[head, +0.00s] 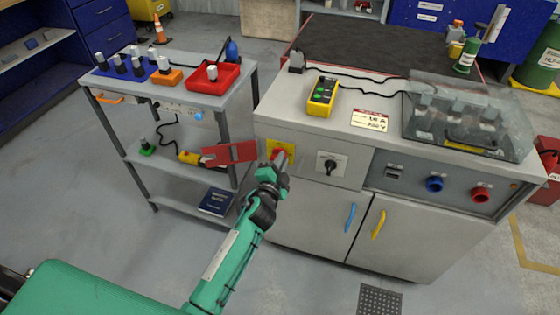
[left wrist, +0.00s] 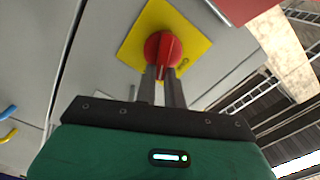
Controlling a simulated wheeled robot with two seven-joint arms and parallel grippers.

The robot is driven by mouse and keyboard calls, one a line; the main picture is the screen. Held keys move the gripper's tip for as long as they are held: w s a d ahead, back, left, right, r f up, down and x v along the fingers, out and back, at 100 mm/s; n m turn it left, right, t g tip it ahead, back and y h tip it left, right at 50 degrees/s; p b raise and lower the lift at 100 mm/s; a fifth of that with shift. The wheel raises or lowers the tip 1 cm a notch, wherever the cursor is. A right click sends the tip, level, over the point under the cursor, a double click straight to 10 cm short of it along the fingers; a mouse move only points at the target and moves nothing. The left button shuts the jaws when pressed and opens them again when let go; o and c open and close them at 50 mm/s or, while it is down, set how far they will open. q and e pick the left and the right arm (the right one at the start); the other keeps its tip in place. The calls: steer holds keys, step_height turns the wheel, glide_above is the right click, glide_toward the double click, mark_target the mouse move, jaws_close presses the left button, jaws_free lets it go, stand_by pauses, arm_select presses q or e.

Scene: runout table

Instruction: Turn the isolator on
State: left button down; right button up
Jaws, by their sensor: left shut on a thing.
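The isolator is a red rotary knob (head: 279,152) on a yellow plate (head: 271,145), at the upper left of the grey cabinet's front. In the left wrist view the red knob (left wrist: 163,46) sits on the yellow plate (left wrist: 138,32), its raised grip between my finger ends. My left gripper (head: 282,160) reaches up to it from below and is shut on the knob. In the left wrist view the fingers of the left gripper (left wrist: 163,78) are close together. The fingers cover part of the knob, and I cannot read its on or off marks. My right gripper is out of view.
A red panel (head: 230,153) juts out left of the isolator, close to my gripper. A black rotary switch (head: 329,164) is to its right. A yellow handheld device (head: 322,96) lies on the cabinet top. A trolley (head: 213,104) stands at the left.

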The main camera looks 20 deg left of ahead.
arm_select(q)
steer(key=shift+d+f+m, duration=0.1)
steer(key=shift+f+m, duration=0.2)
steer(key=shift+m, duration=1)
steer(key=shift+f+m, duration=0.3)
steer(key=shift+m, duration=1)
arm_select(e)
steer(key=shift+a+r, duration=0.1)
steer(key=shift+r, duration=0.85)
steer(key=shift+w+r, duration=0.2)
arm_select(q)
steer(key=c, duration=1.5)
jaws_free()
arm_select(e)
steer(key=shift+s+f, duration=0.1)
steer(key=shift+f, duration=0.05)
